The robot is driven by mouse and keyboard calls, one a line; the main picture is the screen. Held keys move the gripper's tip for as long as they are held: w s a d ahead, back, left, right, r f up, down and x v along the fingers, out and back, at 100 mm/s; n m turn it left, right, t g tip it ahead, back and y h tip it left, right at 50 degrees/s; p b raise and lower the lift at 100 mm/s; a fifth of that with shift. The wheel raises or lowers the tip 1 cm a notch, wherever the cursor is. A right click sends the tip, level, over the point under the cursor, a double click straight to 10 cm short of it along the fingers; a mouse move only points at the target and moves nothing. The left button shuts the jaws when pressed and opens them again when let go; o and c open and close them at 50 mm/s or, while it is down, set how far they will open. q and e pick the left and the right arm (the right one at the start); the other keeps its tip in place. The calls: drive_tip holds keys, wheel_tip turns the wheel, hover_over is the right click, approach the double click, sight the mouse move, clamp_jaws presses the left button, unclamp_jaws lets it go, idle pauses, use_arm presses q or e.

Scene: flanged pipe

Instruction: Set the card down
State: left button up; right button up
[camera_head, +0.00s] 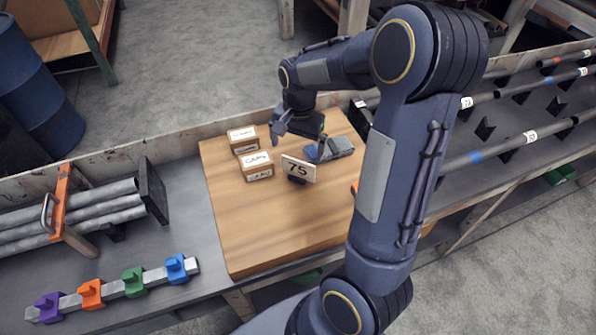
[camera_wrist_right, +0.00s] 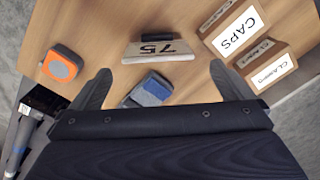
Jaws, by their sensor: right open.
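The card (camera_head: 299,168), white with a black 75, stands upright in a dark holder on the wooden board (camera_head: 250,225). It also shows in the right wrist view (camera_wrist_right: 160,48), upside down, beyond the fingers. My right gripper (camera_head: 298,135) is open above the back part of the board, and nothing shows held between its fingers (camera_wrist_right: 160,86). The card stands apart from both fingers. In the head view the gripper is on the far side of the card. My left gripper is not in view.
A grey-and-blue item (camera_head: 335,149) lies beside the card. Two labelled cardboard boxes, one back (camera_head: 242,139) and one nearer (camera_head: 256,166), stand left of it. An orange tape measure (camera_wrist_right: 62,66) sits on the board. Pipes (camera_head: 85,213) lie at left. The board's front is clear.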

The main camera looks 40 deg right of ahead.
sight(298, 161)
wheel_tip(298, 161, down, 9)
drive_tip(key=shift+d+r+p, duration=0.15)
drive_tip(key=shift+p, duration=0.25)
drive_tip(key=c, duration=0.8)
drive_tip(key=shift+w+r, duration=0.1)
drive_tip(key=shift+r, duration=0.1)
